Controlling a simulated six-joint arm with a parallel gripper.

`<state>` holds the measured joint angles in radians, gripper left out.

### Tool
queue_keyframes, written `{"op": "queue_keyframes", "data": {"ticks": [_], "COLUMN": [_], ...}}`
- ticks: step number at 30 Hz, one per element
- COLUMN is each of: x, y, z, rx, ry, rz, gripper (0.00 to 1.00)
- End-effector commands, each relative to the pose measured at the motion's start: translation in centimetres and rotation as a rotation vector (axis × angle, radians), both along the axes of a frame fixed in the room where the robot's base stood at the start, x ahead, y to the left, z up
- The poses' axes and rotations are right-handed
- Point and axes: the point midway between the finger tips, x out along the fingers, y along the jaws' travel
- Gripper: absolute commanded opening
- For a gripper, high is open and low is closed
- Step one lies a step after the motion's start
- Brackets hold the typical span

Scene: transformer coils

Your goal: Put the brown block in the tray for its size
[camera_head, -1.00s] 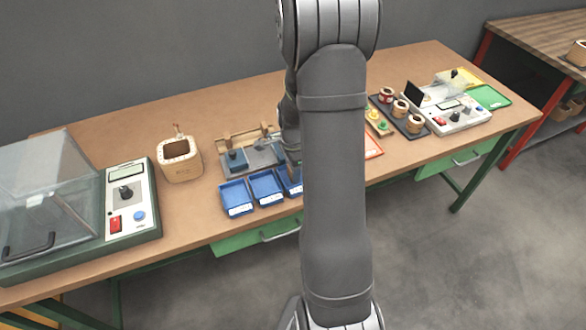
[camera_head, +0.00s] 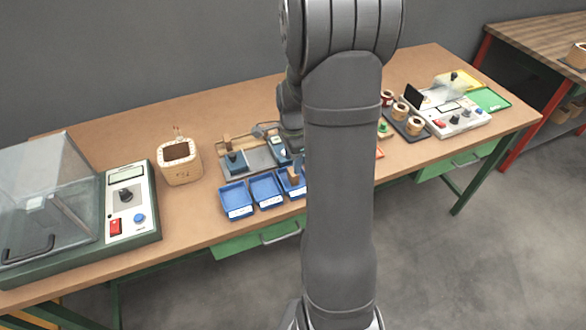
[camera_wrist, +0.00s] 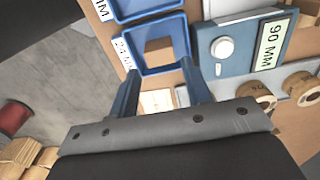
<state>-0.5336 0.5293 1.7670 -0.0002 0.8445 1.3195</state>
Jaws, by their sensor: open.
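The brown block (camera_wrist: 158,50) lies inside a blue tray (camera_wrist: 176,69) in the wrist view, with nothing gripping it. The tray's label (camera_wrist: 125,50) seems to read 24 MM, but it is partly covered. My gripper (camera_wrist: 160,74) is open above the near side of this tray, one finger towards each side, apart from the block. In the head view the brown block (camera_head: 294,173) shows at the rightmost visible blue tray (camera_head: 285,187), beside my arm. My fingertips are hidden there.
Two more blue trays, the left one (camera_head: 236,200) and the middle one (camera_head: 266,188), look empty. A grey-blue fixture (camera_head: 258,158) stands behind them. A gauge marked 90 MM (camera_wrist: 225,45) sits close beside the tray. A wooden box (camera_head: 180,170) stands left.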

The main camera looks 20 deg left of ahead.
Motion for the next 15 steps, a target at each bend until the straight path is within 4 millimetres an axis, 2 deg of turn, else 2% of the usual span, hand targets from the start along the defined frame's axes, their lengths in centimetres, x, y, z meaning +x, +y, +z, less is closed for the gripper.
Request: {"op": "queue_keyframes", "data": {"ticks": [3,7,15], "x": [0.1,0.1,0.0], "y": [0.0,0.0,0.0], "z": [2.7,4.7,6.3], "rx": [0.002,0.001,0.0], "ry": [-0.004,-0.003,0.0], "rz": [0.0,0.0,0.0], "gripper": [0.45,0.45,0.45]}}
